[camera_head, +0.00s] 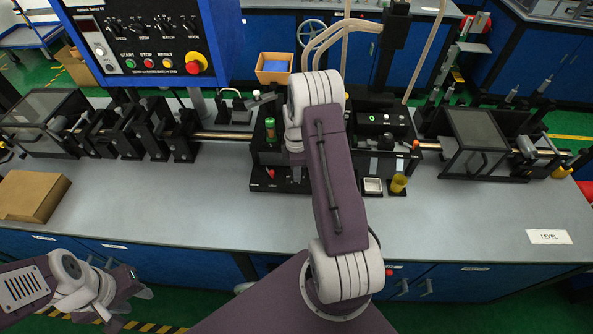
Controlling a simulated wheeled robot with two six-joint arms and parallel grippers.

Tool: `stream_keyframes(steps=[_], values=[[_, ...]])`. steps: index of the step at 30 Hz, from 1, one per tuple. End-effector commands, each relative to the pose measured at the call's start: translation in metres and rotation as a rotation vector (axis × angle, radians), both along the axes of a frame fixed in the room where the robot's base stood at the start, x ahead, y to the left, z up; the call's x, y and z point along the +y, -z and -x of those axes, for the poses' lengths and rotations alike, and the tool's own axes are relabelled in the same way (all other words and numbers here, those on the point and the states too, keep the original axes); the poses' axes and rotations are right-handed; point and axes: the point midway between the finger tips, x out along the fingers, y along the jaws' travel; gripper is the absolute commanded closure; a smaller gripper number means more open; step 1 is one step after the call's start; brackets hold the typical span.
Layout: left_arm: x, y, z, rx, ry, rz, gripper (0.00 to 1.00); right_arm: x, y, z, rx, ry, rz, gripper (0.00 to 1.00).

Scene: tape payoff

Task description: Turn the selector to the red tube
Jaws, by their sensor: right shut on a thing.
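My right arm reaches up the middle of the view to the black middle unit (262,157) on the bench. Its wrist (293,142) points down there. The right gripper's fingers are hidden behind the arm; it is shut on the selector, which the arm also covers. I cannot tell which way the selector points. Several pale tubes (327,38) curve up behind the unit; none looks clearly red. A green cylinder (270,128) stands on the unit left of the wrist. My left gripper (137,292) is open and empty in front of the bench at lower left.
A cardboard box (33,196) lies at the bench's left end. A control panel (140,38) stands at back left. Clear-covered boxes (478,142) flank the line. A small white tray (373,186) and a yellow cup (398,183) sit right of my arm.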

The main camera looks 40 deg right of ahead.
Motion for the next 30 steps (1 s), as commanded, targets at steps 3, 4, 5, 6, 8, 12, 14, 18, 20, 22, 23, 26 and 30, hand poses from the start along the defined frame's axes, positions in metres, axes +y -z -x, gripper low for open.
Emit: stream_keyframes(steps=[3, 4, 5, 6, 8, 12, 14, 18, 20, 22, 23, 26, 30], values=[[0.0, 0.0, 0.0, 0.0, 0.0, 0.0, 0.64, -0.001, -0.002, -0.002, -0.007, -0.001, 0.003, 1.0], [0.0, 0.0, 0.0, 0.0, 0.0, 0.0, 0.64, -0.001, -0.002, -0.002, -0.007, -0.001, 0.003, 0.63], [0.0, 0.0, 0.0, 0.0, 0.0, 0.0, 0.64, -0.001, -0.002, -0.002, -0.007, -0.001, 0.003, 0.55], [0.0, 0.0, 0.0, 0.0, 0.0, 0.0, 0.64, -0.001, -0.001, -0.002, -0.005, -0.001, 0.003, 0.5], [0.0, 0.0, 0.0, 0.0, 0.0, 0.0, 0.64, -0.001, -0.001, -0.002, -0.004, 0.0, 0.003, 0.5], [0.0, 0.0, 0.0, 0.0, 0.0, 0.0, 0.64, 0.0, -0.001, -0.001, -0.003, 0.0, 0.002, 0.5], [0.0, 0.0, 0.0, 0.0, 0.0, 0.0, 0.64, 0.0, -0.001, -0.001, -0.002, 0.0, 0.001, 0.5], [0.0, 0.003, 0.0, 0.0, 0.0, 0.0, 0.64, -0.001, -0.014, -0.002, -0.006, 0.0, 0.004, 0.5], [0.0, 0.006, 0.0, 0.0, 0.0, 0.0, 0.64, -0.001, -0.027, -0.002, -0.008, 0.0, 0.005, 0.5], [0.0, 0.009, 0.0, 0.0, 0.0, 0.0, 0.64, -0.001, -0.044, -0.003, -0.007, 0.0, 0.004, 0.5], [0.0, 0.009, 0.0, 0.0, 0.0, 0.0, 0.64, -0.001, -0.051, -0.003, -0.008, 0.0, 0.005, 0.5], [0.0, 0.011, 0.0, 0.0, 0.0, 0.0, 0.64, -0.001, -0.071, -0.003, -0.006, 0.0, 0.004, 0.5], [0.0, 0.012, 0.0, 0.0, 0.0, 0.0, 0.64, -0.001, -0.088, -0.003, -0.005, 0.0, 0.003, 0.5]])
